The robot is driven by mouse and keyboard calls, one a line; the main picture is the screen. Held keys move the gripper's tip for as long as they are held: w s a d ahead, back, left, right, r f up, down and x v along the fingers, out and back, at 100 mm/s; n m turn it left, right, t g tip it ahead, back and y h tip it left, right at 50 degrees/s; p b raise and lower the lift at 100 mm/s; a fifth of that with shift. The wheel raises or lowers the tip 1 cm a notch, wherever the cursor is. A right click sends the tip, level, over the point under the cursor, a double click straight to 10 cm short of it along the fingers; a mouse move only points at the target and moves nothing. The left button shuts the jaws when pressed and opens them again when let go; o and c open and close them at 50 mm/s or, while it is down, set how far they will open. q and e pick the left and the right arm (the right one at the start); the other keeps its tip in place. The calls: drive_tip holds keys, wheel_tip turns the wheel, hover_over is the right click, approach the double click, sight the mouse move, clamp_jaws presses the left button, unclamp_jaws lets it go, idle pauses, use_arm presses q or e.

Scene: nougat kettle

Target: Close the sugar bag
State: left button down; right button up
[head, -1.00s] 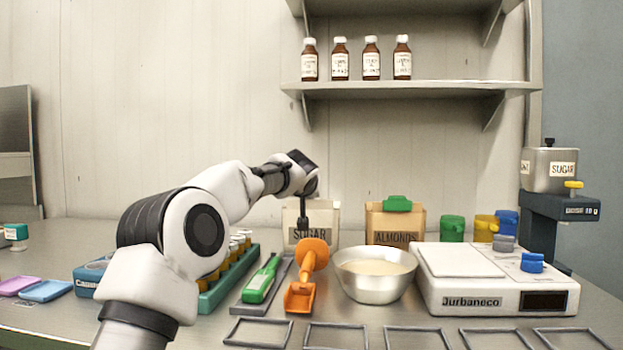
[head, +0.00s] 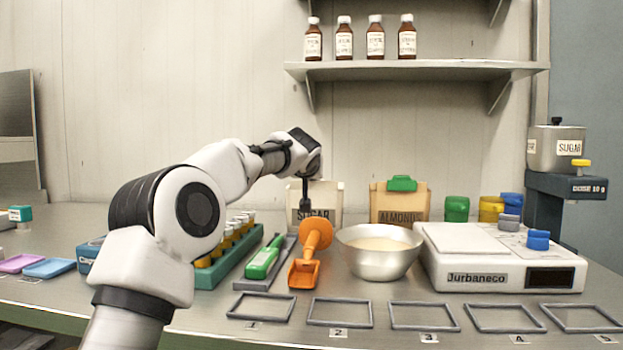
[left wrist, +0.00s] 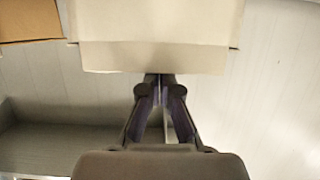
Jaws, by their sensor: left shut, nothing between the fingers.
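The sugar bag (head: 331,199) is a cream paper bag with a dark SUGAR label, upright at the back of the counter. No clip shows on it. My left gripper (head: 306,206) points down at the bag's upper front, left of its middle, and covers part of it. In the left wrist view the bag (left wrist: 155,20) fills the top middle, with a paler folded strip along its edge. The left gripper's fingertips (left wrist: 160,78) are together and empty at that edge; I cannot tell if they touch it. My right gripper is not in view.
An almonds bag (head: 413,201) with a green clip (head: 402,184) stands to the right. In front are an orange scoop (head: 303,272), a steel bowl (head: 378,262) and a white scale (head: 500,274). A green rack (head: 212,272) is close to my left arm. A shelf (head: 420,70) hangs above.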

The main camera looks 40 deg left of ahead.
use_arm(q)
drive_tip(key=v, duration=1.1)
drive_tip(key=shift+s+d, duration=0.15)
drive_tip(key=shift+s, duration=0.2)
drive_tip(key=shift+r, duration=0.1)
